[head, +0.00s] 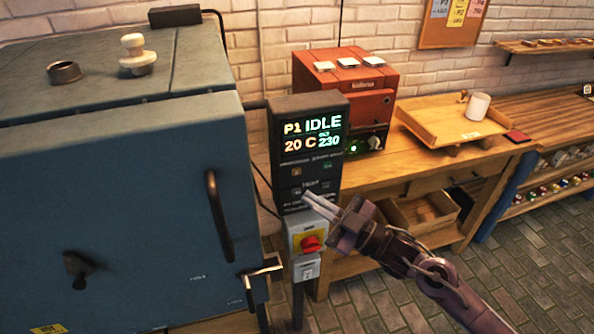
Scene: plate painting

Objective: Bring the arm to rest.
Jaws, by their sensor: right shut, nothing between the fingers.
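My right gripper (310,200) comes in from the lower right, and its fingers are shut with nothing between them. Its tips are in front of the lower buttons of the dark control panel (308,172). I cannot tell whether they touch it. The panel's screen reads "P1 IDLE", "20 C" and "230". Below the panel is a grey switch box with a red knob on yellow (311,243). My left gripper is not in view.
A large blue-grey kiln (110,190) with a dark handle (218,215) fills the left side. A red box (345,95) and a wooden tray (460,125) with a white mug (477,107) stand on a wooden bench behind. The tiled floor (530,270) at the lower right looks clear.

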